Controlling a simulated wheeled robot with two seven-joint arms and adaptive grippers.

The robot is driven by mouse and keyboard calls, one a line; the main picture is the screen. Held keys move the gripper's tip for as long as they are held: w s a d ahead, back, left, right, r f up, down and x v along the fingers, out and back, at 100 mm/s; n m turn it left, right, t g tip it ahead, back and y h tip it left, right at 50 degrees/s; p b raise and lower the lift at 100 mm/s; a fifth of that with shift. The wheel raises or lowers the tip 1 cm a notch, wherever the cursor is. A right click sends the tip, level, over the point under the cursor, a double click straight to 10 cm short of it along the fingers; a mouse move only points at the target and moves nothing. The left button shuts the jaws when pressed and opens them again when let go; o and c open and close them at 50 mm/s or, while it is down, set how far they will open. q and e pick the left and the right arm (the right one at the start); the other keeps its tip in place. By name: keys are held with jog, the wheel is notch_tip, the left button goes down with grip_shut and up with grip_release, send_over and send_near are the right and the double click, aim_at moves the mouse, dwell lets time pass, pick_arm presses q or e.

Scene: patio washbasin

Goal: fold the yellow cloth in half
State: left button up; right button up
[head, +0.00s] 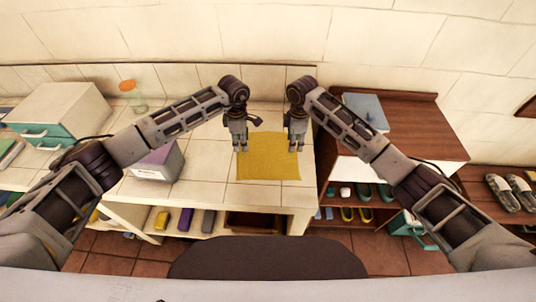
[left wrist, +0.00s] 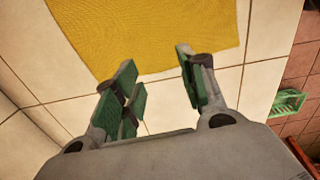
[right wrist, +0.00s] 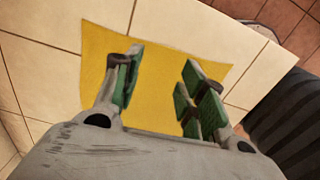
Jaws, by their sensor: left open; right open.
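The yellow cloth (head: 268,163) lies flat and spread out on the tiled counter (head: 215,190). My left gripper (head: 241,148) is open and empty above the cloth's left side. In the left wrist view the cloth (left wrist: 150,30) lies beyond its fingers (left wrist: 160,80). My right gripper (head: 297,146) is open and empty above the cloth's right side. In the right wrist view its fingers (right wrist: 160,75) are apart, with the cloth (right wrist: 155,90) below and between them. I cannot tell how high either gripper is above the cloth.
A grey box (head: 157,162) stands on the counter left of the cloth. An orange-topped glass jar (head: 131,95) and a white and teal drawer box (head: 58,115) stand further left. A wooden shelf unit (head: 420,130) with shoes stands right of the counter's edge.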

aim_at(243, 154)
pick_arm(q)
jog(key=shift+f, duration=2.7)
pick_arm(e)
jog(key=shift+f, duration=2.65)
pick_arm(q)
jog(key=shift+f, duration=0.2)
pick_arm(e)
jog(key=shift+f, duration=0.2)
pick_arm(q)
jog(key=shift+c, duration=0.5)
pick_arm(e)
jog(key=shift+c, duration=0.5)
pick_arm(q)
jog(key=shift+f, duration=0.1)
grip_shut()
pick_arm(e)
jog(key=shift+s+f, duration=0.1)
jog(key=shift+f, duration=0.05)
grip_shut()
pick_arm(q)
jog(key=shift+s, duration=0.1)
jog(key=shift+a+f, duration=0.1)
jog(key=shift+r, duration=0.25)
pick_arm(e)
jog(key=shift+r, duration=0.2)
